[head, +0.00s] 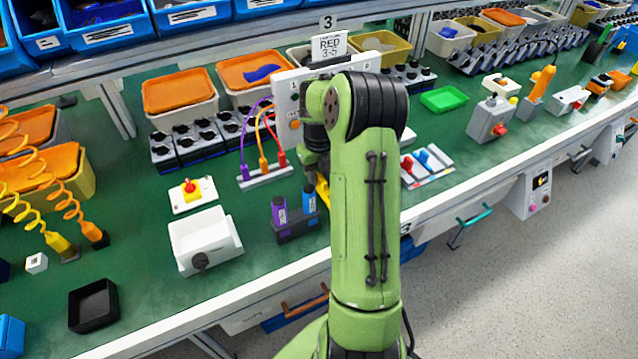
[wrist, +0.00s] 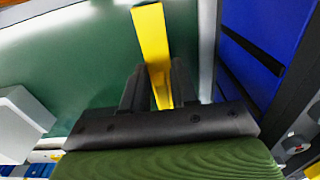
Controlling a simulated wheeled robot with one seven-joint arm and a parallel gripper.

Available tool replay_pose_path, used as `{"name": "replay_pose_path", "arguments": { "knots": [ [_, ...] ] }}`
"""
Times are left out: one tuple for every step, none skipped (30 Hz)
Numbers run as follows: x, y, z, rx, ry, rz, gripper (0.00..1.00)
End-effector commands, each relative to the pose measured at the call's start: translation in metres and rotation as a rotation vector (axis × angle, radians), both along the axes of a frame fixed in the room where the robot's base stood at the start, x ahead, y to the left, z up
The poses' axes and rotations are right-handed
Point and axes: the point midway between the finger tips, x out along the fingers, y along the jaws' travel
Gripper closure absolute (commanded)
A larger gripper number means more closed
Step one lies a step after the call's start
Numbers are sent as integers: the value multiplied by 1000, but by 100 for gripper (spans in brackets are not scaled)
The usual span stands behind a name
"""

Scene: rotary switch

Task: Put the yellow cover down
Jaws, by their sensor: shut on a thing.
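The yellow cover (wrist: 152,45) is a narrow yellow strip between the two dark fingers of my gripper (wrist: 158,88) in the wrist view. The fingers are shut on it, and it stretches up beyond the fingertips over green bench top. In the head view, a small yellow part of the cover (head: 322,190) shows at the left edge of my green arm. My gripper is mostly hidden behind the arm there. Whether the cover touches the bench cannot be told.
A dark holder (head: 297,228) with purple and blue items stands close to the left of the cover. A white box with a black knob (head: 205,240) is farther left. A pale panel (head: 288,112) stands behind the arm. Green bench (head: 140,245) is clear near the black tray (head: 93,306).

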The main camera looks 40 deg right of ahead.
Motion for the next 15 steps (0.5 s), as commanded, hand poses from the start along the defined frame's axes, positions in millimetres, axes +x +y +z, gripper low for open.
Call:
{"name": "replay_pose_path", "arguments": {
  "knots": [
    [0, 0, -13, 2, 2, 0, 100],
    [0, 0, -15, 1, 1, 0, 100],
    [0, 0, -16, 0, 0, 0, 100],
    [0, 0, -15, 0, -1, 0, 100],
    [0, 0, -15, -2, -2, 0, 100],
    [0, 0, -14, -2, -2, 0, 100],
    [0, 0, -14, -1, -1, 0, 100],
    [0, 0, -14, -1, -1, 0, 100],
    [0, 0, -15, 0, -1, 0, 100],
    [0, 0, -16, 0, -1, 0, 100],
    [0, 0, -17, 0, -1, 0, 100],
    [0, 0, -18, 0, -1, 0, 71],
    [0, 0, -17, 0, -1, 0, 66],
    [0, 0, -17, 0, -1, 0, 61],
    [0, 0, -17, 0, -1, 0, 55]
  ]
}}
